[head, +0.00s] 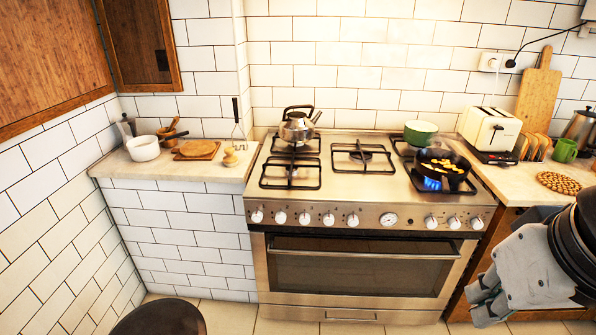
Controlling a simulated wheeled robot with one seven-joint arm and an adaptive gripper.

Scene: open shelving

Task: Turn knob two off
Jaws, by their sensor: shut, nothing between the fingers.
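A steel stove (330,247) stands against the tiled wall. Its front panel has a row of white knobs: several left of a round dial (388,219) and three to its right. The second knob from the left (281,217) and the middle knob of the right group (453,222) are in view; no numbers are legible. A blue flame (432,184) burns under a black frying pan (441,167) with yellow food.
A kettle (297,126) and a green pot (420,132) are on the stove. The oven handle (364,254) sticks out below the knobs. A toaster (489,130) stands on the right counter. A dark round object (160,318) is at the bottom left. The floor before the oven is clear.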

